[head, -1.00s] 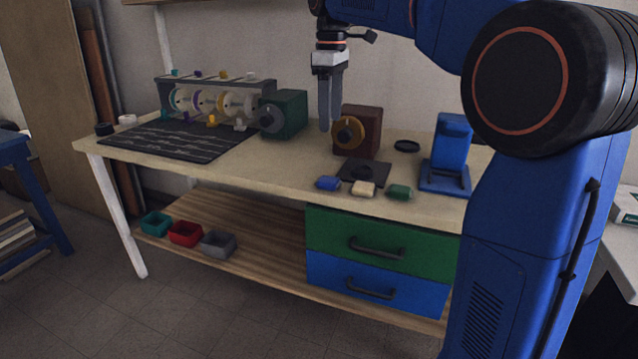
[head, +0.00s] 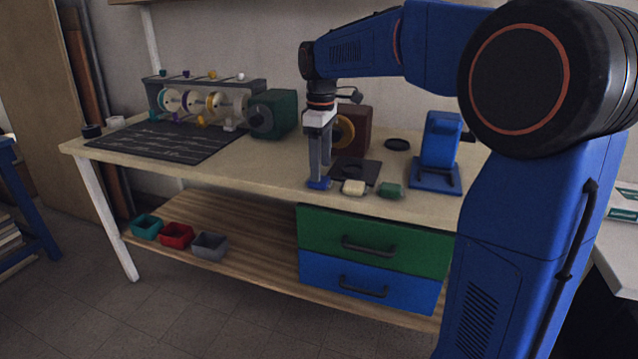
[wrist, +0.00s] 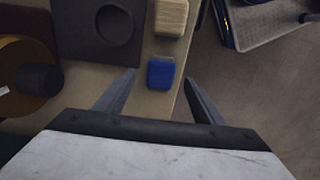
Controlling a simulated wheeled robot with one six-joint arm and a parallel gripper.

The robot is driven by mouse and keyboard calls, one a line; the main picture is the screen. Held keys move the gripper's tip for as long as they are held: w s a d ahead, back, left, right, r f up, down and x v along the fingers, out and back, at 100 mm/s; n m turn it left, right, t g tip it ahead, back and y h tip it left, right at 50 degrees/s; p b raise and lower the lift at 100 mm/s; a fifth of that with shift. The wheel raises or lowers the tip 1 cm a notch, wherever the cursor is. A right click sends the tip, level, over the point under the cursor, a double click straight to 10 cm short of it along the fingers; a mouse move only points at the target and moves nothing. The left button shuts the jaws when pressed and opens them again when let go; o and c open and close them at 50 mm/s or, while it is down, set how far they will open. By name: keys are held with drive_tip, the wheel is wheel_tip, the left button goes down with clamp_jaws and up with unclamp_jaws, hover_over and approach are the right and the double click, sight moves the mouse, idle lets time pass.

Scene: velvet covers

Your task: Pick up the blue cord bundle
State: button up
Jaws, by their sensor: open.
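The blue cord bundle (head: 318,184) lies at the front edge of the workbench top, left of a cream bundle (head: 354,187) and a green bundle (head: 391,190). In the wrist view the blue cord bundle (wrist: 161,73) sits just beyond and between my fingertips, nearer the left one. My gripper (head: 320,176) points down right over it, fingers apart and empty. In the wrist view my gripper (wrist: 160,86) shows both fingers spread. The head view does not show clearly whether a finger touches the bundle.
A dark plate with a round recess (head: 356,170) lies behind the bundles. A brown box with a tan wheel (head: 355,125) stands behind my gripper. A blue stand (head: 438,150) is to the right. The bench's front edge is close by the bundle.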

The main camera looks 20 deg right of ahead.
drive_tip(key=shift+f, duration=1.5)
drive_tip(key=c, duration=1.1)
drive_tip(key=shift+r, duration=0.1)
